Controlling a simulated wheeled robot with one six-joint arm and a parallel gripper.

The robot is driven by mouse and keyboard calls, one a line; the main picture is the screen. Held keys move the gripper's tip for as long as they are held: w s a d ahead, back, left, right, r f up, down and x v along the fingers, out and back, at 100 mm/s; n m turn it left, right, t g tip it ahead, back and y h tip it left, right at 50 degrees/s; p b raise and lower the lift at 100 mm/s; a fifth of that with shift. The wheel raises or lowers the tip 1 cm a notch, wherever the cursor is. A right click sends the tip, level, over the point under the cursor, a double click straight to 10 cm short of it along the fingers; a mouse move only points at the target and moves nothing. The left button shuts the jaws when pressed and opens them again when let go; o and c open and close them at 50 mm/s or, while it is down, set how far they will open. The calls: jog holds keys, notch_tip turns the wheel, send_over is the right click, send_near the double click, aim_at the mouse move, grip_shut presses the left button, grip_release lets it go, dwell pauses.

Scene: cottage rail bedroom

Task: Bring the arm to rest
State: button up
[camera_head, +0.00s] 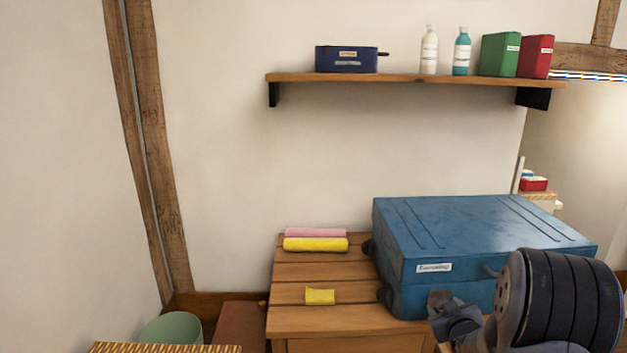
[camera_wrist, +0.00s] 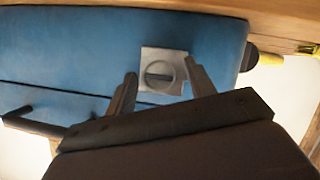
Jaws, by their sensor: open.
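My arm shows at the lower right of the head view, in front of a blue suitcase (camera_head: 480,225). The suitcase lies flat on a slatted wooden stand (camera_head: 330,320) and has a white label on its front side. My gripper (camera_wrist: 160,80) is open in the wrist view, with its two dark fingers apart. Between and beyond the fingertips is a square metal latch plate (camera_wrist: 163,72) on the blue suitcase side. I see nothing held between the fingers. I cannot tell whether the fingertips touch the suitcase. In the head view the fingers are partly hidden by my wrist.
Pink (camera_head: 315,232) and yellow (camera_head: 315,244) folded cloths and a small yellow piece (camera_head: 320,296) lie left of the suitcase. A wall shelf (camera_head: 400,78) above holds boxes and bottles. A green bin (camera_head: 170,328) and a woven-edged surface (camera_head: 165,348) are at lower left.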

jog(key=m+y+p, duration=0.1)
jog(key=p, duration=0.2)
jog(key=m+p, duration=0.1)
jog(key=p, duration=0.3)
jog(key=shift+d+r+m+y, duration=0.15)
jog(key=shift+m+y, duration=0.15)
jog(key=shift+y, duration=0.1)
jog(key=shift+p, duration=0.35)
